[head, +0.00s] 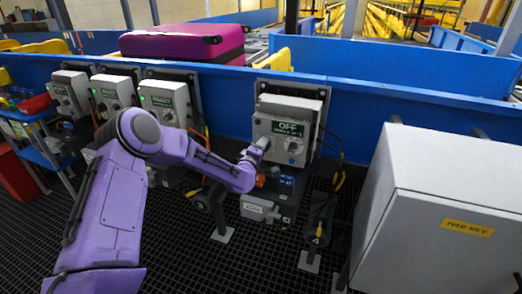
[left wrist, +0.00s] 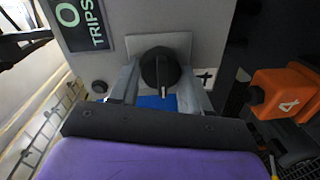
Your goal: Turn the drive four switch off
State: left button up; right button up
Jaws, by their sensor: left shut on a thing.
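The drive box (head: 285,128) with a dark display reading OFF (head: 287,129) in green stands at the centre right of the head view. My left gripper (head: 257,147) reaches its front from the left and covers part of it. In the left wrist view, my left gripper (left wrist: 158,85) has its two fingers on either side of a black round knob (left wrist: 158,66), shut on it. The knob sits on a light square plate and carries a pale pointer mark. Part of the display (left wrist: 83,20) reads TRIPS beside a 0. My right gripper is in neither view.
Several similar drive boxes (head: 163,100) stand to the left along the blue conveyor wall. A large grey cabinet (head: 445,200) stands at the right. An orange block (left wrist: 285,95) is right of the knob. A purple suitcase (head: 185,42) lies behind the wall.

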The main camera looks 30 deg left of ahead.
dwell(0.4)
pick_arm(q)
jog(key=o, duration=1.1)
jog(key=shift+c, duration=0.2)
jog(key=v, duration=1)
jog(key=shift+s, duration=0.25)
